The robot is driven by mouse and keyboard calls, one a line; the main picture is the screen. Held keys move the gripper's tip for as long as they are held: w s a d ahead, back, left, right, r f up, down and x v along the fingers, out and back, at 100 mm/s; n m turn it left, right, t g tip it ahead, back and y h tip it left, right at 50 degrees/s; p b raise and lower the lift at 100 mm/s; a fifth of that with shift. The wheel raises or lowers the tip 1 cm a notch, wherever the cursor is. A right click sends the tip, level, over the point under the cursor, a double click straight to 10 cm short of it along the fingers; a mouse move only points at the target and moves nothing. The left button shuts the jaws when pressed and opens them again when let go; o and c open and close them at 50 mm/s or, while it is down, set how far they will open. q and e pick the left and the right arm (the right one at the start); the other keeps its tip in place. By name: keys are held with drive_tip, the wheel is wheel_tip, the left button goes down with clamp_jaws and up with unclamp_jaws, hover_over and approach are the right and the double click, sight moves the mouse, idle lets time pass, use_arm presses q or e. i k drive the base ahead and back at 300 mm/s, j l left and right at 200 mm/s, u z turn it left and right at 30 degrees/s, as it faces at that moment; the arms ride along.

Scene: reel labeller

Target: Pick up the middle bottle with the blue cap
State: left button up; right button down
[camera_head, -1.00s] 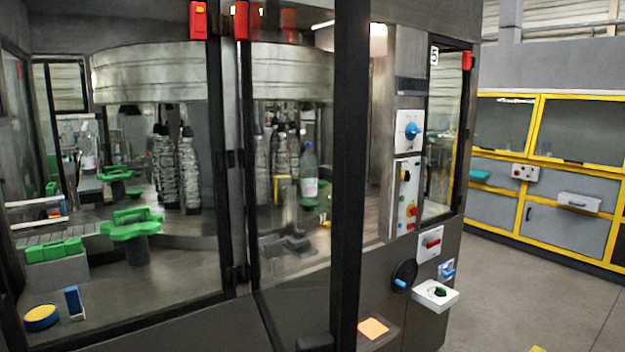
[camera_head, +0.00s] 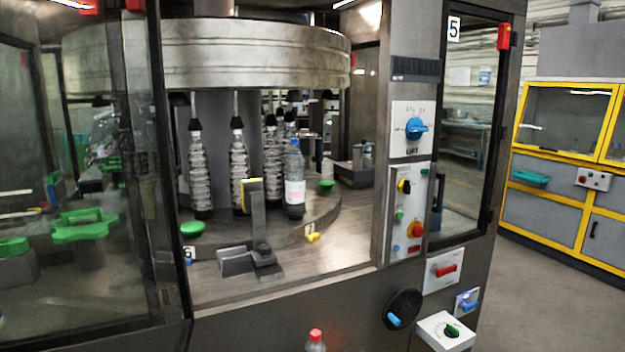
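A clear bottle with a blue cap (camera_head: 294,180) and a pale label stands upright inside the machine, on the right front part of the round carousel table (camera_head: 330,206). It stands just right of a dark upright bracket with a yellow top (camera_head: 254,205). Ribbed clear columns (camera_head: 239,168) stand to its left and behind it. I see only one blue-capped bottle inside. Neither of my grippers is in view.
A glass panel in a dark frame (camera_head: 158,180) stands left of the opening. A control panel (camera_head: 408,210) is on the right. Open floor (camera_head: 540,290) lies further right.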

sight(295, 161)
drive_tip(key=i+l, duration=0.3)
drive_tip(key=i+l+u, duration=0.15)
drive_tip(key=i+l, duration=0.2)
drive_tip(key=l, duration=0.15)
drive_tip(key=i+l, duration=0.4)
drive_tip(key=i, duration=0.35)
drive_tip(key=i+l+u, duration=0.15)
drive_tip(key=i, duration=0.3)
drive_tip(key=i+l, duration=0.1)
drive_tip(key=i, duration=0.35)
drive_tip(key=j+u, duration=0.05)
